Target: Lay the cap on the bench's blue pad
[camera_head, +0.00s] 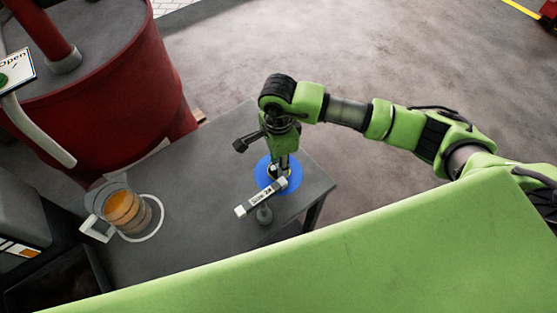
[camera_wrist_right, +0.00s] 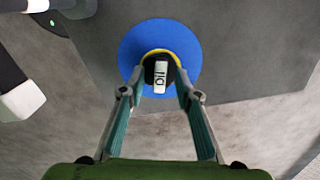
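The cap (camera_wrist_right: 160,72) is black with a yellow ring and a white bar marked OIL. In the right wrist view it sits over the middle of the round blue pad (camera_wrist_right: 133,50); I cannot tell whether it fully rests there. My right gripper (camera_wrist_right: 160,70) has its fingertips against both sides of the cap and looks shut on it. In the head view the right gripper (camera_head: 280,168) points down over the blue pad (camera_head: 290,203) and mostly hides the cap. The pad lies near the right edge of the grey bench (camera_head: 205,190). My left gripper is not in view.
A labelled black-and-white bar (camera_head: 262,197) on a round grey foot stands close by the pad. A clear jug (camera_head: 125,208) with orange liquid stands on the bench's left side. A large red drum (camera_head: 110,105) is behind. The bench between jug and pad is clear.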

